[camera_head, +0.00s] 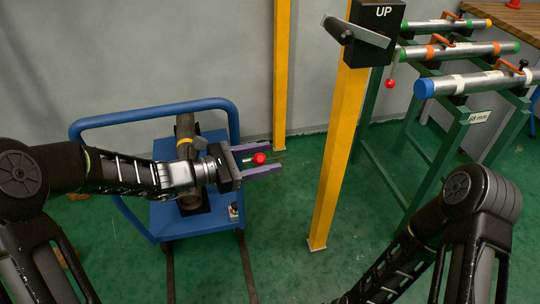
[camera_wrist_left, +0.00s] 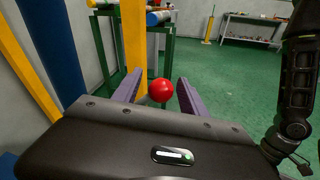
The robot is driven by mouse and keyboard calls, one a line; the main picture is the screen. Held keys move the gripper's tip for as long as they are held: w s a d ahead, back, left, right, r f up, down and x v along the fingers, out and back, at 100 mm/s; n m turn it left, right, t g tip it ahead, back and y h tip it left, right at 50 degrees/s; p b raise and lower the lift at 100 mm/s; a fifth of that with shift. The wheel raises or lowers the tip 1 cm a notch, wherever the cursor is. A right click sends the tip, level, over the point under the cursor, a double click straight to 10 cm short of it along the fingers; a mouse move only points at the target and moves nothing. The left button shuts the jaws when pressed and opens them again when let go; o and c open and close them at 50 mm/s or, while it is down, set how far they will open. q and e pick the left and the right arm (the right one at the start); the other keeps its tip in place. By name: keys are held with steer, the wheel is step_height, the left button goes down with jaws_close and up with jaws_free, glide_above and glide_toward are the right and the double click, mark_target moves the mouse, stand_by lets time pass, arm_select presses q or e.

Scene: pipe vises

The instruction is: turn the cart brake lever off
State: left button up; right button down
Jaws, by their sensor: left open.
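The blue cart (camera_head: 150,118) stands at the left of the head view, with its tubular handle at the back. The brake lever's red ball knob (camera_head: 259,158) shows at the cart's right side, with a short pale piece of rod beside it. My left gripper (camera_head: 272,158) reaches over the cart from the left. Its two purple fingers are open, with the red knob between them and a gap on each side. In the left wrist view the knob (camera_wrist_left: 161,90) also sits between the fingers. The lever's lower part is hidden. My right gripper is out of view.
A yellow post (camera_head: 338,150) carries a black box (camera_head: 376,25) marked UP, right of the cart. Green stands (camera_head: 440,140) hold several pipes at the right. Rails (camera_head: 246,270) run along the floor below the cart. Green floor between cart and post is clear.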

arm_select(q)
steer(key=v, duration=0.6)
steer(key=shift+p, duration=0.3)
